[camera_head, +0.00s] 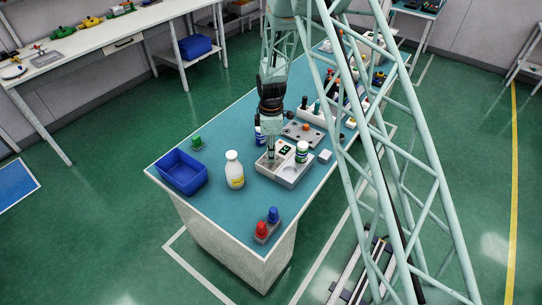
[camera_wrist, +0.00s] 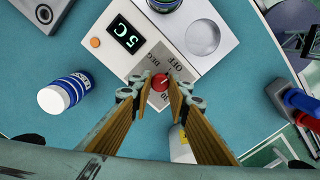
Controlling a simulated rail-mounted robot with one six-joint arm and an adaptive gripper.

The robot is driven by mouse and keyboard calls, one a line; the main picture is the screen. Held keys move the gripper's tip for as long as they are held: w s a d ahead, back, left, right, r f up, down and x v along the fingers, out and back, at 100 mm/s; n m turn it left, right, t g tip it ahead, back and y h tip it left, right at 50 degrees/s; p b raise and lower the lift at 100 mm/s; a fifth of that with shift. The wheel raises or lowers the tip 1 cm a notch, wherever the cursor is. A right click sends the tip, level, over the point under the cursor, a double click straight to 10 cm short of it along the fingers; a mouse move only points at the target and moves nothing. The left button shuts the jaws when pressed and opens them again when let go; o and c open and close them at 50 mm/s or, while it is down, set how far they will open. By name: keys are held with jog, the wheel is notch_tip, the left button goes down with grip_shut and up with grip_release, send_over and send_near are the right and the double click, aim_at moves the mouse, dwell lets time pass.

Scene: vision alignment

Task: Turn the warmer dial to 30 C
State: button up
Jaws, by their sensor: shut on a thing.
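The warmer (camera_head: 290,176) is a pale grey unit on the teal bench, and it also shows in the wrist view (camera_wrist: 130,62). Its red dial (camera_wrist: 160,82) has a pale pointer mark and sits on a grey label panel with OFF and other lettering, partly hidden by my fingers. A green display (camera_wrist: 126,36) on the warmer seems to read 5C. My gripper (camera_wrist: 161,86) is shut on the red dial, one fingertip on each side. In the head view my gripper (camera_head: 271,157) points down onto the warmer's left part, and the dial is hidden there.
A bottle (camera_head: 302,151) stands on the warmer next to an empty round recess (camera_wrist: 202,37). A blue-labelled bottle (camera_wrist: 64,93), a white bottle (camera_head: 234,170) and a blue bin (camera_head: 181,172) stand nearby. Red and blue items (camera_head: 267,225) sit near the front edge.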

jog(key=m+b, duration=0.3)
jog(key=m, duration=0.2)
jog(key=shift+f+m+b, duration=0.1)
jog(key=shift+m+b, duration=0.25)
jog(key=shift+m, duration=0.05)
jog(key=m+b, duration=0.2)
jog(key=m, duration=0.3)
jog(key=m+b, duration=0.2)
jog(key=m, duration=0.4)
jog(key=shift+m+b, duration=0.75)
jog(key=shift+m, duration=1.95)
jog(key=o, duration=0.8)
jog(key=shift+o, duration=0.2)
